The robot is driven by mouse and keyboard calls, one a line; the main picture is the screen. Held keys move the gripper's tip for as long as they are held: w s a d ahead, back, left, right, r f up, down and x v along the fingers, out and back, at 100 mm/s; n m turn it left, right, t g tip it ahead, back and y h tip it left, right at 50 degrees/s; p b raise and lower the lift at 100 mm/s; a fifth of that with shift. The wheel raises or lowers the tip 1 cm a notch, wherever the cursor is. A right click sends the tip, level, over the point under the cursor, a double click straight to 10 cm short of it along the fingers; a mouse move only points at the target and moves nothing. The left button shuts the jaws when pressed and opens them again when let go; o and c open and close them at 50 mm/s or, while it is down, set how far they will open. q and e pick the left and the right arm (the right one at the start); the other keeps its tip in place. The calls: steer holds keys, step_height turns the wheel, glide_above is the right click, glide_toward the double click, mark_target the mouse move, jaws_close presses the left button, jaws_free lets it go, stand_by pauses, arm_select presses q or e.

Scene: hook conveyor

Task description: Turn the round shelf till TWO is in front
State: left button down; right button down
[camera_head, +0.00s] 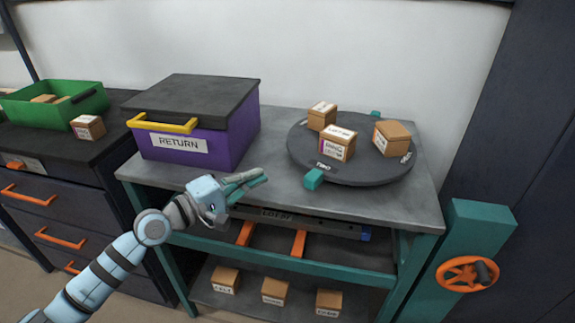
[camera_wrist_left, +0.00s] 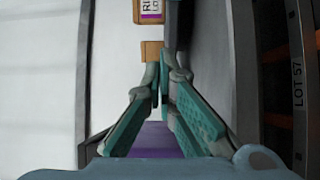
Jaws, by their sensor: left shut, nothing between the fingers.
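The round shelf (camera_head: 365,176) is a dark grey disc on the grey table's right half. Three cardboard boxes stand on it: one at the front (camera_head: 337,144), one at the back left (camera_head: 321,116) and one at the right (camera_head: 391,138). A teal knob (camera_head: 313,179) sticks out at its front left edge, and another (camera_head: 375,114) at the back. A small white label, seemingly TWO (camera_head: 323,166), is near the front left rim; another label (camera_head: 405,157) is at the right rim. My left gripper (camera_head: 262,177) is shut and empty, left of the front knob and apart from it. It also shows in the left wrist view (camera_wrist_left: 162,78).
A purple RETURN bin (camera_head: 215,152) with a dark lid and yellow handle stands left of the shelf. A green crate (camera_head: 38,114) and a small box (camera_head: 88,127) are on the left counter. An orange handwheel (camera_head: 467,274) on a teal post is at lower right.

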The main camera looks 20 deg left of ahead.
arm_select(q)
steer(key=x, duration=0.6)
steer(key=shift+w+f, duration=0.25)
steer(key=shift+f, duration=0.1)
steer(key=d, duration=0.1)
steer(key=s+d, duration=0.1)
steer(key=d, duration=0.1)
steer(key=shift+d+r, duration=0.1)
steer(key=shift+d, duration=0.1)
steer(key=shift+s+d+p, duration=0.15)
steer(key=shift+d+p, duration=0.05)
steer(key=shift+p, duration=0.1)
